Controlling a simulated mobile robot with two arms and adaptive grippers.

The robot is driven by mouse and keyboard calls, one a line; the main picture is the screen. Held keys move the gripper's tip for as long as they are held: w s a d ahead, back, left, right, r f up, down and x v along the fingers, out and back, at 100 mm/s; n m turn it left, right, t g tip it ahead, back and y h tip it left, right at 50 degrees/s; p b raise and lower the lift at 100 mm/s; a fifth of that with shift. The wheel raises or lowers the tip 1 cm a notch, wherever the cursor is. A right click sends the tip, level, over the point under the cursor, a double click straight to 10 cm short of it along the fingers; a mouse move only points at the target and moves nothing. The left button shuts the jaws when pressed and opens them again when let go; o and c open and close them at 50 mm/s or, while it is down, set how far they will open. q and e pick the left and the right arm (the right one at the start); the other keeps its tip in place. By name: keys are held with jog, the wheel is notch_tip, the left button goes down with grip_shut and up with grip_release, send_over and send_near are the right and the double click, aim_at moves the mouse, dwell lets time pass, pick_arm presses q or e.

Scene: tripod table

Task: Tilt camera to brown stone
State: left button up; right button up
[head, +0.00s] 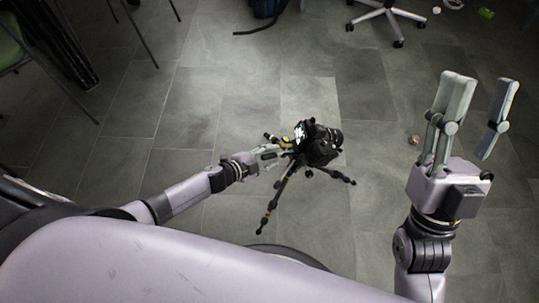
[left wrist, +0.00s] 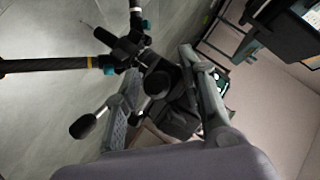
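A black camera (head: 322,146) sits on a small black tripod (head: 271,203) with spread legs on the floor. Its lens points right in the head view. A small brownish stone (head: 414,140) lies on the floor to the right of the camera. My left gripper (head: 277,152) is at the left side of the tripod head. In the left wrist view its fingers (left wrist: 153,76) are spread, with the tripod head (left wrist: 160,80) and the dark camera body (left wrist: 178,118) between or beyond them; contact is unclear. My right gripper (head: 481,98) is open and empty, raised at the right.
A wheeled chair base (head: 385,15) stands at the top, with a dark blue bag (head: 268,8) to its left. A green chair (head: 12,45) is at the far left. Small items, one green (head: 486,13), lie at top right. Grey tiles around the tripod are mostly clear.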

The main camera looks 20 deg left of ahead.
pick_arm(q)
jog(key=shift+s+a, duration=0.1)
jog(key=v, duration=1.1)
jog(key=shift+s+a+r, duration=0.15)
jog(key=shift+s+r, duration=0.1)
jog(key=shift+r, duration=0.05)
